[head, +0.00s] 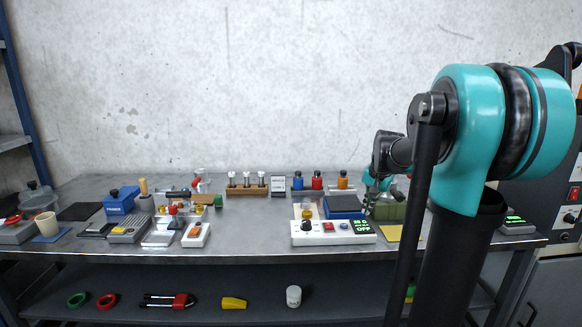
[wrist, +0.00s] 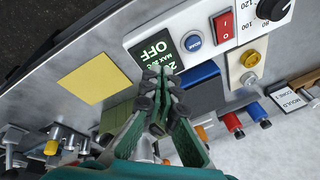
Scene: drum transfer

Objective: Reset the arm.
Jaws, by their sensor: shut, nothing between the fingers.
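My gripper (head: 378,186) is at the right back of the bench, partly hidden in the head view by my own teal arm. In the wrist view my gripper (wrist: 164,76) has its green fingers together with nothing seen between them. The fingertips appear over the lower edge of a white control box (wrist: 185,42), by its dark display reading OFF; whether they touch it I cannot tell. The head view also shows this control box (head: 318,240) at the bench's front edge, in front of the gripper.
A dark-topped plate (head: 343,204) and a green block (head: 388,211) lie close to my gripper. Blue, red and orange-capped bottles (head: 317,182) stand behind. A yellow pad (head: 404,233) lies right of the control box. Several tools crowd the left; bare bench (head: 250,228) shows in the middle.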

